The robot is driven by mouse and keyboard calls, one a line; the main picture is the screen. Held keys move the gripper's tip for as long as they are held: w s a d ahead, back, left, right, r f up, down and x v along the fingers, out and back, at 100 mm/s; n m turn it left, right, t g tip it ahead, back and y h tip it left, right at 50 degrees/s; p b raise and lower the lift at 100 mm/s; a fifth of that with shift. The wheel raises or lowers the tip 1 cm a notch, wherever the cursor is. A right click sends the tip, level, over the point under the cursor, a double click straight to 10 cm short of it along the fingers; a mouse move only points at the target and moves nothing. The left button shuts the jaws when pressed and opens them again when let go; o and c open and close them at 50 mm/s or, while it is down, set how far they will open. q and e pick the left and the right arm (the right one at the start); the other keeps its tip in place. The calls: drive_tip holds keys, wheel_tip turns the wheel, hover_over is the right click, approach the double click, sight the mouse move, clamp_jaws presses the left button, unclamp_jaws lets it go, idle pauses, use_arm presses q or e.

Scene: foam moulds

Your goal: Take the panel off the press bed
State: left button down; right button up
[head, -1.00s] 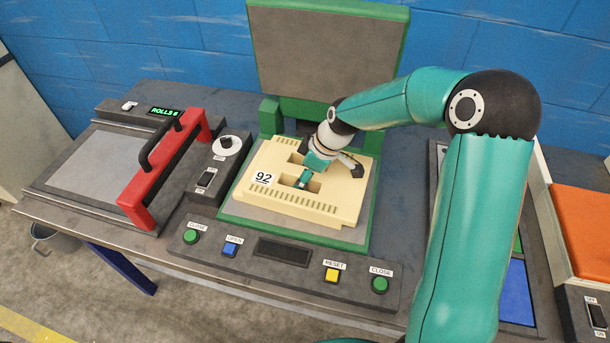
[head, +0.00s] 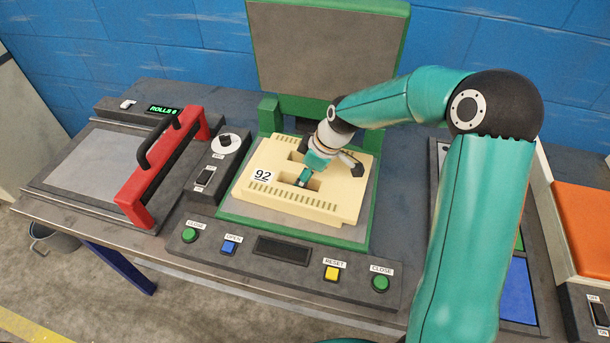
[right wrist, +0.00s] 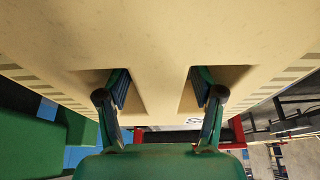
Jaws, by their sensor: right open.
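A cream foam panel (head: 290,202) marked 92 lies flat on the grey press bed (head: 237,208), inside its green frame. The panel has two pockets near its middle with a bridge between them, and rows of small slots near its edges. My right gripper (head: 323,172) is over the panel, fingers pointing down. The right wrist view shows the gripper (right wrist: 161,90) open, one finger at each pocket of the panel (right wrist: 160,45), on either side of the bridge. How deep the fingertips reach is unclear. My left gripper is not in view.
The press lid (head: 325,50) stands open behind the bed. A control strip with buttons (head: 283,249) runs along the front. A roller station with a red bar (head: 150,190) is at left. An orange-topped box (head: 585,225) and a blue tray area (head: 518,290) are at right.

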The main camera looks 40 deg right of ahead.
drive_tip(key=shift+c, duration=0.2)
clamp_jaws()
drive_tip(key=shift+r, duration=0.1)
